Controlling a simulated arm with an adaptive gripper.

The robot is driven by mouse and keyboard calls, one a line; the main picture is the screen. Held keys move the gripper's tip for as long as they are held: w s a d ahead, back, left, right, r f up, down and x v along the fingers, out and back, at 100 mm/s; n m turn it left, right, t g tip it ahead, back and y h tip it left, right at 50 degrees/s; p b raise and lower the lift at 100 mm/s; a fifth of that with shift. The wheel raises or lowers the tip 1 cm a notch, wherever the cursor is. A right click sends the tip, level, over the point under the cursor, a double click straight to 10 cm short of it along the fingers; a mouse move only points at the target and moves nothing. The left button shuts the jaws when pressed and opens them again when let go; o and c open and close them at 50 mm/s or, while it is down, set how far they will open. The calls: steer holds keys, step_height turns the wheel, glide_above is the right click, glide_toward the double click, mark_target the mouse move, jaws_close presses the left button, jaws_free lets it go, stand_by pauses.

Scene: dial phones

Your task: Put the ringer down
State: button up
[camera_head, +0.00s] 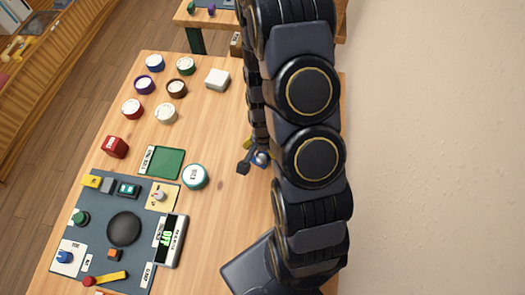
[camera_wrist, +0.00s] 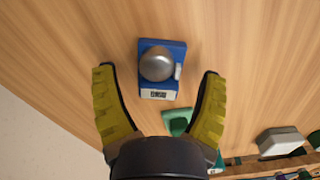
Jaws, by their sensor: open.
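The ringer appears to be a silver dome bell on a blue base (camera_wrist: 158,62) with a small pale lever at its right and a white label on its near side. In the wrist view it sits on the wooden table, ahead of my gripper (camera_wrist: 160,85). The yellow-padded fingers are spread wide on either side with a gap to it, and nothing is held. In the head view a small silver and blue piece (camera_head: 261,158) shows beside my arm, which hides most of that area. I cannot tell there how near the fingers are to it.
A dark blue-grey panel (camera_head: 90,215) with dials, buttons and a display lies at the left front. A green pad (camera_head: 163,162) and a teal-rimmed round dial (camera_head: 195,177) are near it. Several round dials and a white box (camera_head: 217,79) stand farther back.

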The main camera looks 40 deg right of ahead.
mark_target(262, 153)
step_height(262, 153, up, 12)
steer(key=s+a+r+n, duration=0.5)
steer(key=s+r+n, duration=0.1)
steer(key=r, duration=0.3)
steer(key=s+a+r+n+g, duration=0.1)
steer(key=s+a+r+n, duration=0.4)
steer(key=s+r+n, duration=0.2)
steer(key=shift+a+r+g, duration=0.15)
steer(key=shift+r+g, duration=0.15)
steer(key=shift+r, duration=0.55)
steer(key=shift+a+f, duration=0.1)
